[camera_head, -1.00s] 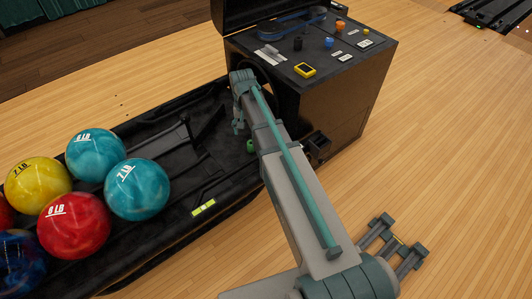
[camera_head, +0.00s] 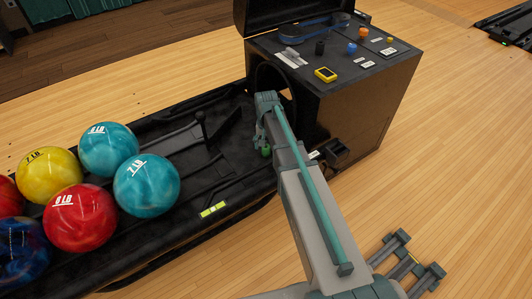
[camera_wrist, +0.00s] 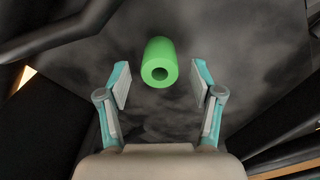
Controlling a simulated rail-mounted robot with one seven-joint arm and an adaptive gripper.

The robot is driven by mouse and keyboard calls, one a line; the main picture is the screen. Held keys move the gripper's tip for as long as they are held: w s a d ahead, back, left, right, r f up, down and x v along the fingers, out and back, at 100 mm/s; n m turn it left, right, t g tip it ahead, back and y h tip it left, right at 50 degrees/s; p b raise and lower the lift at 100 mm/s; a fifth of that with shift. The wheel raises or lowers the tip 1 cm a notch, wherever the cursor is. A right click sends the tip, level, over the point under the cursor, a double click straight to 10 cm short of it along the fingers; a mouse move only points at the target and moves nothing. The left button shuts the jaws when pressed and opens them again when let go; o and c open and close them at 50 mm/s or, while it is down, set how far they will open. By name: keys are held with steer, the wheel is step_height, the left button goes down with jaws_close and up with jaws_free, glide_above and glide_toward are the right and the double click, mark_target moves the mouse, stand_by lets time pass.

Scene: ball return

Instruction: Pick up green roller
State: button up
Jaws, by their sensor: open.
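The green roller (camera_wrist: 160,58) is a short hollow cylinder lying on the dark surface of the ball return. In the wrist view its open end faces me, and it shows ahead of and between the two fingers. My gripper (camera_wrist: 160,85) is open, with one finger on each side and clear gaps to the roller. In the head view a small part of the roller (camera_head: 266,150) shows beside my arm, low in the black tray near the machine. My gripper (camera_head: 262,140) is there too, mostly seen from above, and its fingertips are hard to make out.
The black ball return tray (camera_head: 215,180) holds several bowling balls (camera_head: 82,216) at left. The dark cabinet (camera_head: 350,110) with a round opening stands beyond my arm. A yellow device (camera_head: 325,74) and small knobs sit on its top. The tray's middle is mostly clear.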

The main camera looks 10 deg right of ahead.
steer(key=shift+f, duration=0.95)
steer(key=c, duration=1.2)
steer(key=shift+r, duration=0.15)
jaws_close()
